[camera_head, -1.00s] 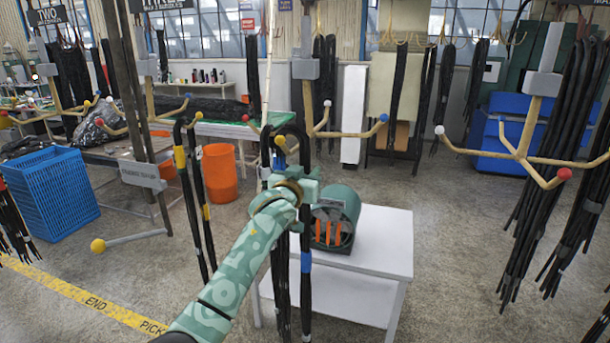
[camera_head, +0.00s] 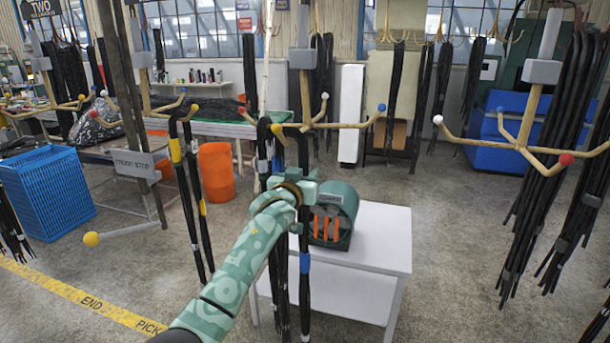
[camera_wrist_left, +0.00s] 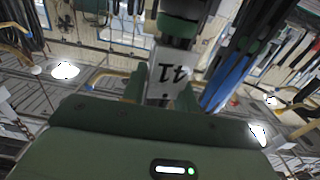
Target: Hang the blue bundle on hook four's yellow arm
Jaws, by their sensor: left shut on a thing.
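The blue bundle is a looped set of black hoses with a blue band (camera_head: 305,262). My left gripper (camera_head: 296,192) is shut on it in the middle of the head view, and its ends hang below the jaws. The loop's top is at the yellow-tipped arm (camera_head: 276,129) of the centre hook (camera_head: 302,59); I cannot tell whether it rests on the arm or is beside it. This hook also has white and blue tips; its number is not readable. My right gripper is not in view.
A yellow-banded bundle (camera_head: 175,150) hangs to the left. A white table (camera_head: 370,235) with a green machine (camera_head: 335,215) stands behind the held bundle. Another hook (camera_head: 540,72) with long black hoses is at right.

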